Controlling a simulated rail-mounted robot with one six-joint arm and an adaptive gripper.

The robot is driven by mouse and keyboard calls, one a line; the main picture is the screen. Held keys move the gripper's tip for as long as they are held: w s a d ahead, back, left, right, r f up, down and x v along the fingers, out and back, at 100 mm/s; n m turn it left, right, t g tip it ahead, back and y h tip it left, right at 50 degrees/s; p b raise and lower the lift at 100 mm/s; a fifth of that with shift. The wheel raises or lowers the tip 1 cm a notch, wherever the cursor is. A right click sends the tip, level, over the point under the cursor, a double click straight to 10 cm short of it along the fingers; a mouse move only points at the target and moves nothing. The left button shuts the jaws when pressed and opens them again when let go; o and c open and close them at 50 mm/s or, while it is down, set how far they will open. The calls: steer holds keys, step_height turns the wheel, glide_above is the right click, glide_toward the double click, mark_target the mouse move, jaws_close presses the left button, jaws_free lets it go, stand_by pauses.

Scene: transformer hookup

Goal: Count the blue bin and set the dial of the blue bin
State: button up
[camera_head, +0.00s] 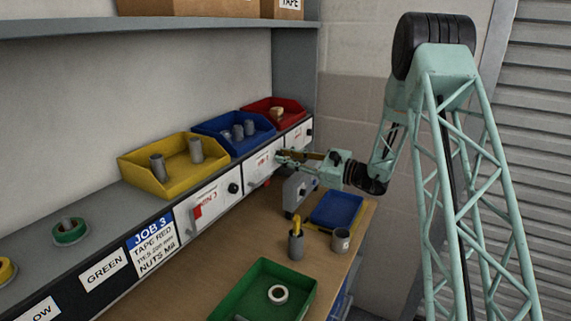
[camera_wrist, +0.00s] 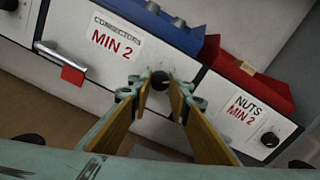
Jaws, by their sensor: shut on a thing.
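The blue bin (camera_head: 212,143) stands on the ledge between the yellow and red bins. Three grey cylinders (camera_head: 238,132) appear in it. The bin also shows at the top of the wrist view (camera_wrist: 175,30). Below it is a white panel labelled CONNECTORS MIN 2 (camera_wrist: 116,38), with a black round dial (camera_wrist: 160,78) at its right end. My gripper (camera_head: 281,156) reaches this panel from the right. In the wrist view my gripper (camera_wrist: 160,83) is shut on the dial, a fingertip on each side. The dial's pointer mark is too small to read.
A red tag (camera_wrist: 72,75) hangs on a handle left of the dial. The yellow bin (camera_head: 147,177) holds two grey cylinders; the red bin (camera_head: 284,107) is at right. A grey device (camera_head: 299,190), blue tray (camera_head: 336,209), cups and green tray (camera_head: 254,287) occupy the bench.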

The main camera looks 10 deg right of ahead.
steer(key=n+b, duration=0.4)
steer(key=b, duration=0.3)
steer(key=shift+f+n, duration=0.15)
steer(key=shift+n, duration=0.25)
steer(key=shift+n+b, duration=0.5)
steer(key=shift+b, duration=0.4)
steer(key=shift+r, duration=0.2)
steer(key=o, duration=0.9)
steer(key=shift+c, duration=0.2)
steer(key=shift+d, duration=0.1)
steer(key=v, duration=1.1)
steer(key=shift+s+d, duration=0.25)
steer(key=shift+s, duration=0.1)
